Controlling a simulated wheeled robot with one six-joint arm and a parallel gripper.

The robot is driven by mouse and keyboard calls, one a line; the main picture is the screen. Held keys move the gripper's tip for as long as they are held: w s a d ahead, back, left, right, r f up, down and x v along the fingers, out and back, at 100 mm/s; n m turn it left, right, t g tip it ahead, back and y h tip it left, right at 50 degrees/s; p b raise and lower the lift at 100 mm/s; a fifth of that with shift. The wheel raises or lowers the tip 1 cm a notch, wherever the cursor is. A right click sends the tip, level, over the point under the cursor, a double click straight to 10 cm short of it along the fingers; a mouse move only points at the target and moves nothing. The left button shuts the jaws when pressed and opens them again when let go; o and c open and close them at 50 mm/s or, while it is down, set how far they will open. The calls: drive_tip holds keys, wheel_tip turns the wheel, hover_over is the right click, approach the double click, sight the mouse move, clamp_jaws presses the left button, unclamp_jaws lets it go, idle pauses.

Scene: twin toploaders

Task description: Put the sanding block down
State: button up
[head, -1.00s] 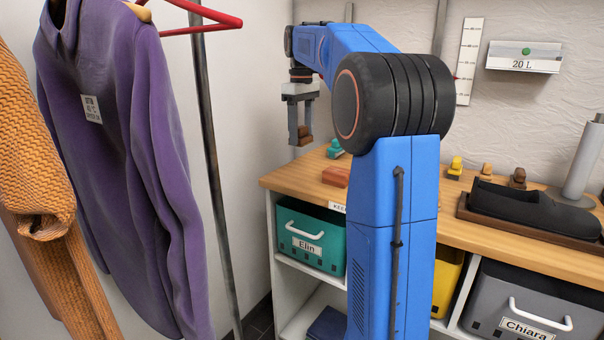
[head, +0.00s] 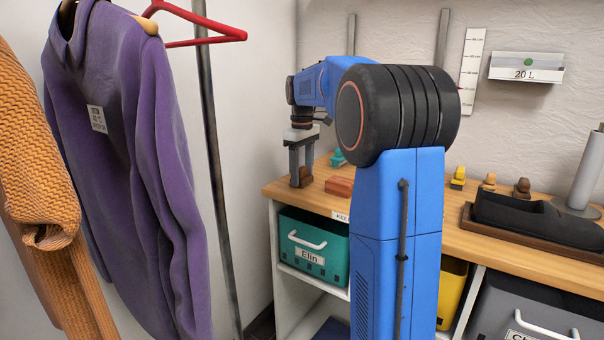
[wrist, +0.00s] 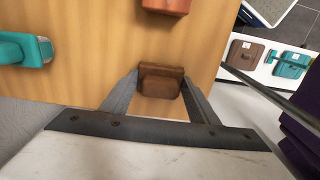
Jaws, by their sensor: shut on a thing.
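The sanding block (head: 304,175) is a small brown block at the left end of the wooden worktop (head: 400,205). My gripper (head: 301,180) is shut on it, with one finger on each side. In the wrist view the block (wrist: 160,82) sits between the two fingertips (wrist: 160,92), over the worktop near its edge. The block is low at the wood; I cannot tell whether it touches.
A reddish-brown block (head: 339,186) lies beside it, and a teal tool (head: 338,158) stands behind. Several small tools and a dark tray (head: 530,222) are farther right. A purple sweater (head: 125,170) hangs on the left by a metal pole (head: 214,170).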

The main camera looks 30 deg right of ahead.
sight(302, 168)
drive_tip(key=o, duration=1)
drive_tip(key=shift+f, duration=0.1)
wheel_tip(302, 168, up, 12)
drive_tip(key=shift+r, duration=0.2)
